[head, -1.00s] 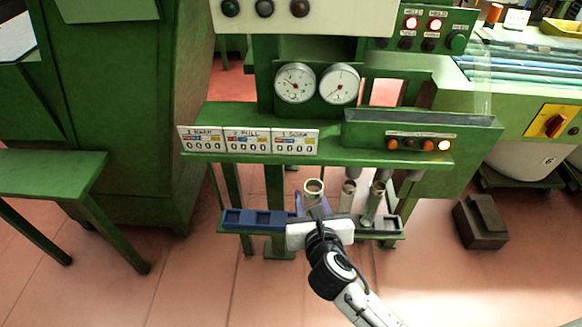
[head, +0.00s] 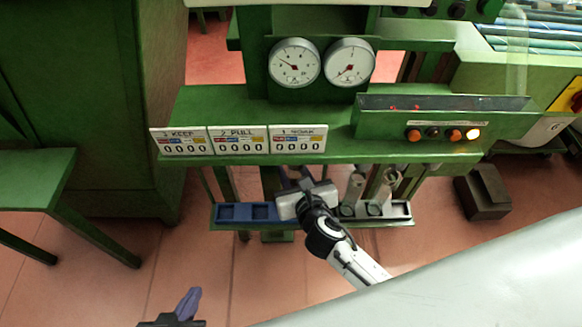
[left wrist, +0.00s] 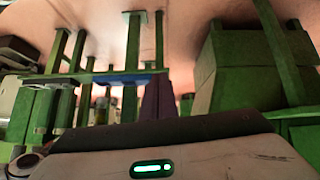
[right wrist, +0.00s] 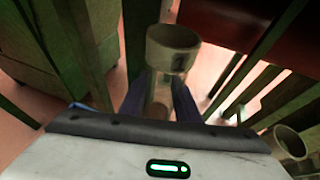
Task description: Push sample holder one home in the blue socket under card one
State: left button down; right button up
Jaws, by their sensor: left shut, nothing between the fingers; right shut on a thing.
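The blue socket block (head: 246,222) sits at the left of the low rack shelf, with two empty sockets showing; its right end is hidden by my right gripper. My right gripper (head: 297,179) is shut on a cylindrical sample holder at the block's right end. In the right wrist view that holder (right wrist: 172,48) stands between the purple fingers; its dark mark is too blurred to read surely. Its lower end is hidden. My left gripper (head: 187,304) is shut and empty, low in front of the rack.
A grey block (head: 402,212) at the shelf's right holds two other holders (head: 354,188) (head: 389,184). The upper shelf (head: 340,157) overhangs the rack. A green bench (head: 40,180) stands left, and a dark box (head: 482,192) lies on the floor right.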

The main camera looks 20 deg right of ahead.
notch_tip(320, 180, down, 4)
jog(key=b, duration=0.4)
jog(key=shift+f, duration=0.1)
jog(key=shift+s+p, duration=0.15)
jog(key=shift+p, duration=0.15)
dwell(0.6)
jog(key=shift+f+b, duration=0.9)
jog(key=shift+f, duration=0.45)
dwell(1.6)
jog(key=o, duration=1.1)
